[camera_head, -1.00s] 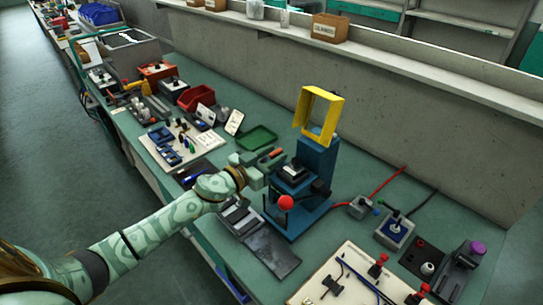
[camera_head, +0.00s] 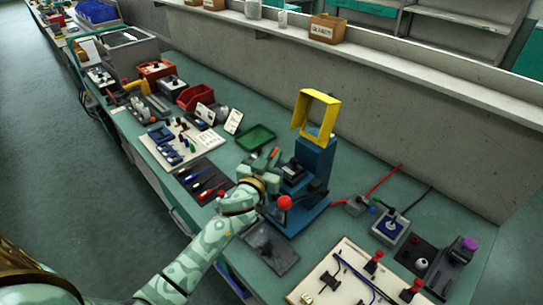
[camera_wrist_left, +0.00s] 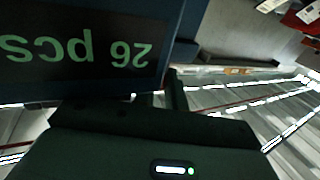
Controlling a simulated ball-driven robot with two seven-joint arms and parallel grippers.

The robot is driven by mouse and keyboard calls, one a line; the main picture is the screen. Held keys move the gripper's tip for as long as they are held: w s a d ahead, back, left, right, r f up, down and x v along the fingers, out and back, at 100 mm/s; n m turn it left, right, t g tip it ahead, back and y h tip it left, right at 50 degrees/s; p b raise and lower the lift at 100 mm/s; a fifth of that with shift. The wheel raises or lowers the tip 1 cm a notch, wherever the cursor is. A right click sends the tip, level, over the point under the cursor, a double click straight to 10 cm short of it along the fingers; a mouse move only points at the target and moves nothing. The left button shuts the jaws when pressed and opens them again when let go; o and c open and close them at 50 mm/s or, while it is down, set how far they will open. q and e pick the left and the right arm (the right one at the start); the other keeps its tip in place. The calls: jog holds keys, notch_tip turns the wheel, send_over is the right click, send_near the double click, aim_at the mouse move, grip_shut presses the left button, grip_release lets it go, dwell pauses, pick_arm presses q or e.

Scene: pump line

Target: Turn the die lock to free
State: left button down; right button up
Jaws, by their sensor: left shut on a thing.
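The blue press (camera_head: 316,165) stands on the bench with a yellow guard frame (camera_head: 317,112) on top and a red ball knob (camera_head: 285,202) at its front. My left gripper (camera_head: 271,162) is at the left side of the press, close to its die area. It is shut on a small part there, which I take to be the die lock; the jaws hide most of it. A red-orange tip (camera_head: 274,153) shows beside the fingers. In the left wrist view a dark display (camera_wrist_left: 75,45) reads "26 pcs" upside down, close above the gripper body. My right gripper is not in view.
A green tray (camera_head: 257,138) lies behind the gripper. A dark mat with screwdrivers (camera_head: 205,180) is to the left. A dark plate (camera_head: 270,248) lies in front of the press.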

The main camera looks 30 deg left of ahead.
pick_arm(q)
jog(key=shift+r, duration=0.1)
jog(key=c, duration=1.4)
grip_release()
jog(key=shift+a, duration=0.1)
jog(key=shift+c, duration=0.2)
jog(key=shift+s+f, duration=0.1)
jog(key=shift+f, duration=0.15)
